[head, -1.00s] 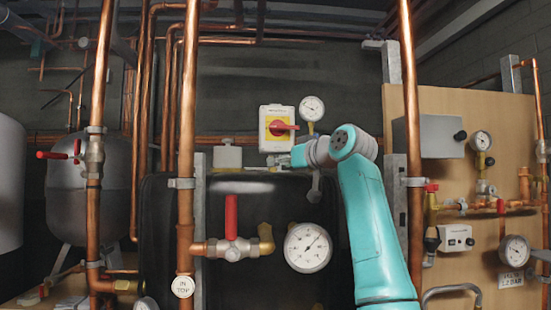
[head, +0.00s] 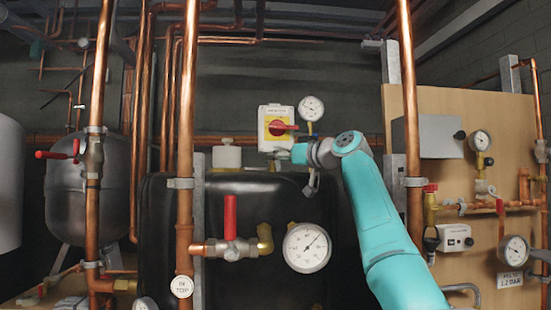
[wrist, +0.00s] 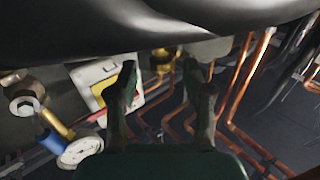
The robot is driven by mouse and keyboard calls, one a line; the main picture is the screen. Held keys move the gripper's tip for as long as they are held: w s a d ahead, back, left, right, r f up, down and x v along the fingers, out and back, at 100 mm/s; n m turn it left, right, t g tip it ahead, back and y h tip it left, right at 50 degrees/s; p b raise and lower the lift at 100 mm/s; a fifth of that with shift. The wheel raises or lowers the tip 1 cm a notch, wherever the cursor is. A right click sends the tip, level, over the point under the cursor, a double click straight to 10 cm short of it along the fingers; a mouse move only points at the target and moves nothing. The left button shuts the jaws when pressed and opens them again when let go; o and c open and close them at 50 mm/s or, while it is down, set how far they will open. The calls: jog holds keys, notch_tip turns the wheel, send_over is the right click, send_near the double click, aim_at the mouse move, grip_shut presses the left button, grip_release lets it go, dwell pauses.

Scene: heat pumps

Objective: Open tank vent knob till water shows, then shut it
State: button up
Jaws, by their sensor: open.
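The black tank (head: 265,200) stands in the middle of the head view, with a pale capped cylinder (head: 227,154) on its top edge. I cannot tell for sure which part is the vent knob. I see no water.
A yellow and white isolator with a red switch (head: 278,128) and a gauge (head: 311,108) are behind my wrist. A copper pipe with a red-handled valve (head: 231,235) and a large gauge (head: 307,248) stand before the tank. Another upright pipe (head: 411,150) is right of my arm.

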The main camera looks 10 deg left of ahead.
jog(key=shift+w+a, duration=0.35)
jog(key=shift+a, duration=0.25)
grip_shut()
jog(key=shift+s+a+m+t+h, duration=0.1)
jog(key=shift+m+t+h, duration=0.5)
jog(key=shift+t, duration=0.2)
jog(key=shift+s+a+m+t+h, duration=0.1)
jog(key=shift+a+m+t+h, duration=0.05)
jog(key=shift+m+t+h, duration=1.95)
jog(key=shift+h, duration=0.4)
jog(key=shift+m+h, duration=0.3)
jog(key=shift+h, duration=0.2)
